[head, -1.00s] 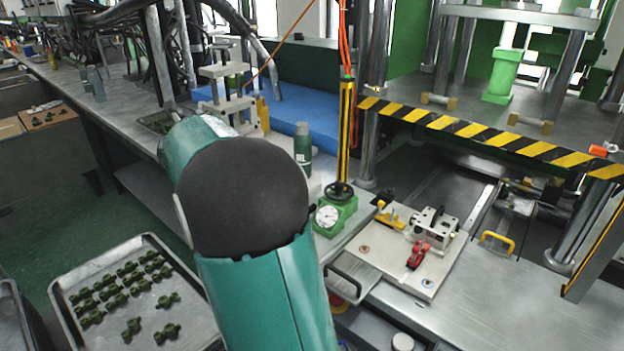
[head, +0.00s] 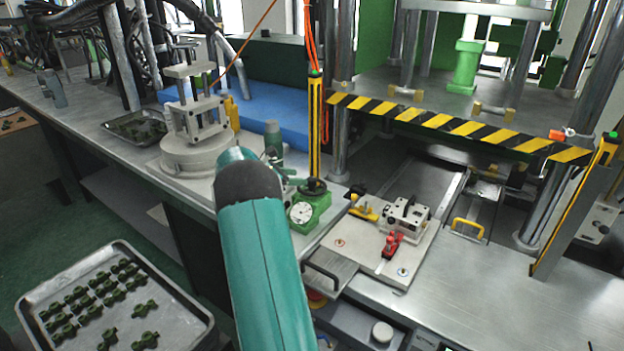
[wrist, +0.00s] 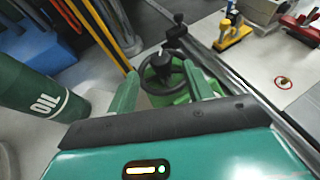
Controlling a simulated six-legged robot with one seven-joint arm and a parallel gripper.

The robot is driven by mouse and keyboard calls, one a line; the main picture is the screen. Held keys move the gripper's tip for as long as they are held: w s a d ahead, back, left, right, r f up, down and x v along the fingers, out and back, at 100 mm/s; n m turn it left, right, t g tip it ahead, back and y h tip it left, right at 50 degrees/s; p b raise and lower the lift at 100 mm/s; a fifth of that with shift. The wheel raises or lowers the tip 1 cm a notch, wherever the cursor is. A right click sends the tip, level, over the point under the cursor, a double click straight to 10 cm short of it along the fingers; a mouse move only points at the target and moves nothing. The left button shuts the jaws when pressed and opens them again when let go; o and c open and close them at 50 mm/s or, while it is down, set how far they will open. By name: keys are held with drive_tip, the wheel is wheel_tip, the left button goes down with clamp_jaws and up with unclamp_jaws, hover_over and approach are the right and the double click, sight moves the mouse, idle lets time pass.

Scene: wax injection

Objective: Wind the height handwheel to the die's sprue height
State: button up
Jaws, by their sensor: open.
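The black height handwheel (head: 313,187) sits flat on top of a green unit with a white round dial (head: 301,213). In the wrist view the handwheel (wrist: 161,67) shows its rim and hub between my two green fingers. My gripper (wrist: 163,76) is open, with one finger on each side of the wheel; I cannot tell whether either touches it. In the head view my arm hides most of the gripper. A grey metal block with holes, seemingly the die (head: 404,215), rests on the pale plate right of the green unit.
A green OIL bottle (wrist: 42,98) stands left of my gripper. A yellow clamp (head: 363,208) and a red clamp (head: 391,244) are on the plate. A yellow-black post (head: 315,130) rises behind the wheel. A tray of green parts (head: 172,292) lies lower left.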

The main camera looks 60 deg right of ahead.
sight(312, 178)
drive_tip(key=x, duration=0.7)
drive_tip(key=shift+d+f, duration=0.1)
drive_tip(key=shift+d, duration=0.05)
drive_tip(key=c, duration=1)
